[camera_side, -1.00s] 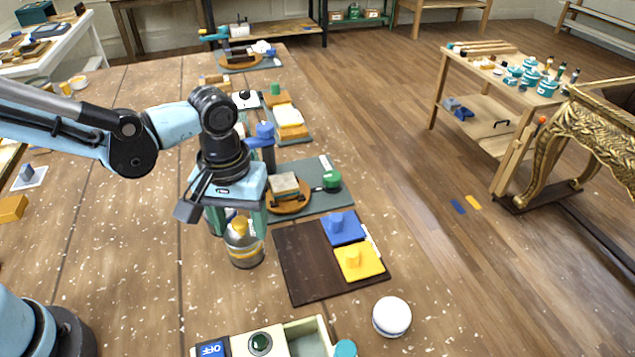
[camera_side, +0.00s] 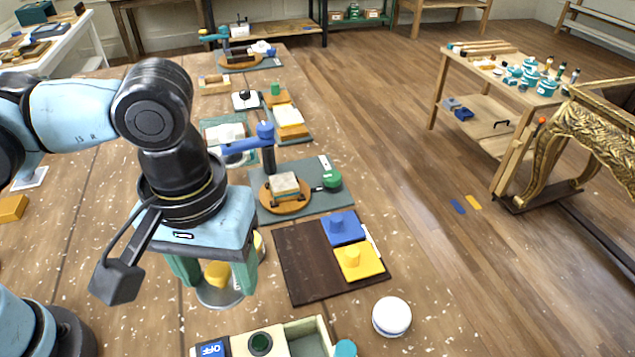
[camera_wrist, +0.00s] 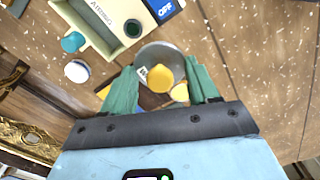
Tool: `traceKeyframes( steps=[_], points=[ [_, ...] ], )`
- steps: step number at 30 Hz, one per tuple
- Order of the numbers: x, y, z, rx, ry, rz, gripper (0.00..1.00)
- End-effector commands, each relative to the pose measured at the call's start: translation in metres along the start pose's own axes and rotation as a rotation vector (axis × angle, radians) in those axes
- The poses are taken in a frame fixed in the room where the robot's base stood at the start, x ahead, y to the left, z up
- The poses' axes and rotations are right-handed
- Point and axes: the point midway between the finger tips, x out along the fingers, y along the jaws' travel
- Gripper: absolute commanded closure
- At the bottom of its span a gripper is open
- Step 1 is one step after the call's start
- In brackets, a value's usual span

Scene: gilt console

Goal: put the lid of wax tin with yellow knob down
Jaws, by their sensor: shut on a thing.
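The lid, a grey metal disc (camera_side: 217,297) with a yellow knob (camera_side: 217,272), is between the green fingers of my gripper (camera_side: 217,283). The fingers are shut on it from both sides and appear to hold it by its rim, up above the table. In the wrist view, the lid (camera_wrist: 165,54) and its yellow knob (camera_wrist: 160,78) show between the fingertips (camera_wrist: 160,72). The wax tin (camera_side: 261,246) is mostly hidden behind my right finger in the side view; only a sliver of its edge shows.
A white round jar (camera_side: 391,317) and a cream box (camera_side: 278,343) with a switch are in front. A blue-armed stand (camera_side: 267,145) rises behind.

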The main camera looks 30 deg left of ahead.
Motion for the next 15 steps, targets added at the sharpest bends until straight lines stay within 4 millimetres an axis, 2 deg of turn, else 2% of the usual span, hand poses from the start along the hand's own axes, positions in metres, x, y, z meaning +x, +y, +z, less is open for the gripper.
traceKeyframes(
  steps=[1,3,9,12,15],
  points=[
    [0.005,0.001,0.014,0.006,0.000,0.000,0.70],
    [0.012,0.001,0.030,-0.002,0.000,0.000,0.70],
    [0.027,-0.003,0.065,-0.023,0.001,0.000,0.70],
    [0.032,-0.004,0.069,-0.032,0.001,0.000,0.70],
    [0.040,-0.004,0.060,-0.039,0.001,0.000,0.70]
  ],
)
